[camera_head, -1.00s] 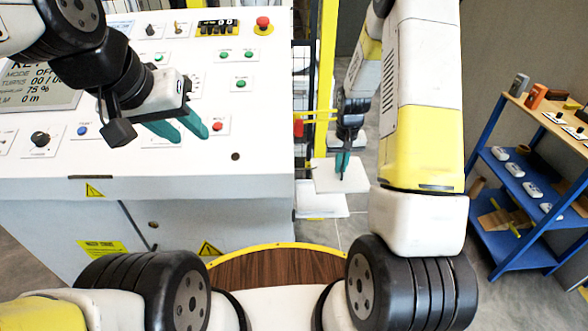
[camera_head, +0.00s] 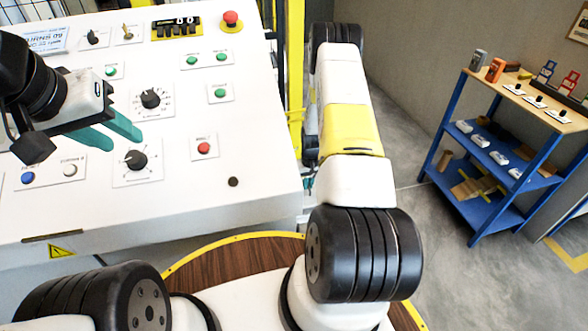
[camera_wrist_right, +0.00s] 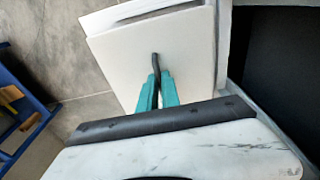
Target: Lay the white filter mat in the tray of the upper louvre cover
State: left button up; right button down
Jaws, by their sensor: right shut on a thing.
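My right gripper (camera_wrist_right: 157,92) shows in the right wrist view with its teal fingers close together on a short dark tab. The tab sits on a flat white panel (camera_wrist_right: 185,55), which looks like the white filter mat. A second pale edge (camera_wrist_right: 108,15) shows behind the panel; I cannot tell whether it is the louvre cover's tray. In the head view the right gripper and the mat are hidden behind my right arm and the machine. My left gripper (camera_head: 112,134) is open and empty above the control panel, its teal fingers apart.
The white control desk (camera_head: 255,150), with knobs, buttons and a red emergency stop (camera_head: 230,18), fills the left. A yellow post (camera_head: 295,60) stands at its right edge. A blue shelf rack (camera_head: 450,150) with small parts stands at right, with clear grey floor before it.

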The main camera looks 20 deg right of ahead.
aim_at(309, 188)
jog(key=shift+f, duration=1.9)
jog(key=shift+f, duration=0.15)
jog(key=c, duration=1.6)
grip_release()
jog(key=shift+o, duration=0.2)
jog(key=r, duration=0.4)
jog(key=s+r, duration=0.1)
jog(key=r, duration=0.7)
jog(key=shift+s+r, duration=0.1)
jog(key=shift+s, duration=0.2)
